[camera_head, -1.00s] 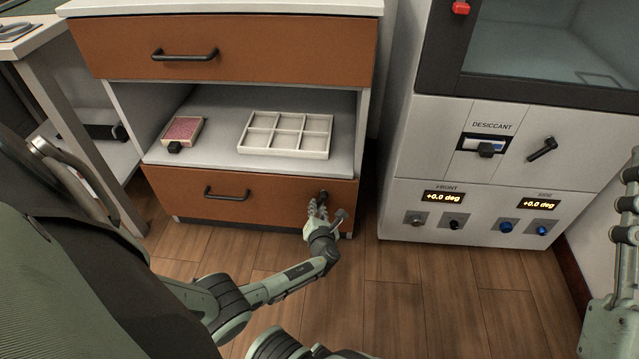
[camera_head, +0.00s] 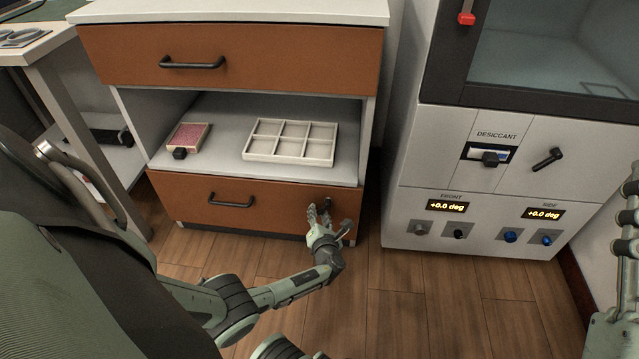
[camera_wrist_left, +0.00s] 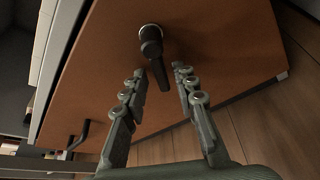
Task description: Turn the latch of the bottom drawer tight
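The bottom drawer (camera_head: 268,198) has a brown front with a black bar handle (camera_head: 232,200). Its black latch (camera_head: 327,203) is at the right end of the front, partly hidden by my left gripper in the head view. In the left wrist view the latch (camera_wrist_left: 152,45) is a round pivot with a lever pointing down and slightly right. My left gripper (camera_head: 319,213) is at the latch; in the wrist view its fingers (camera_wrist_left: 160,82) are open, one on each side of the lever, not visibly closed on it. My right arm (camera_head: 628,235) shows at the right edge; its fingertips are not clear.
Above the drawer, an open shelf holds a white compartment tray (camera_head: 250,157) and a small box with pink contents (camera_head: 188,137). A white cabinet (camera_head: 415,190) with knobs and displays stands to the right. Wooden floor (camera_head: 400,300) lies clear in front.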

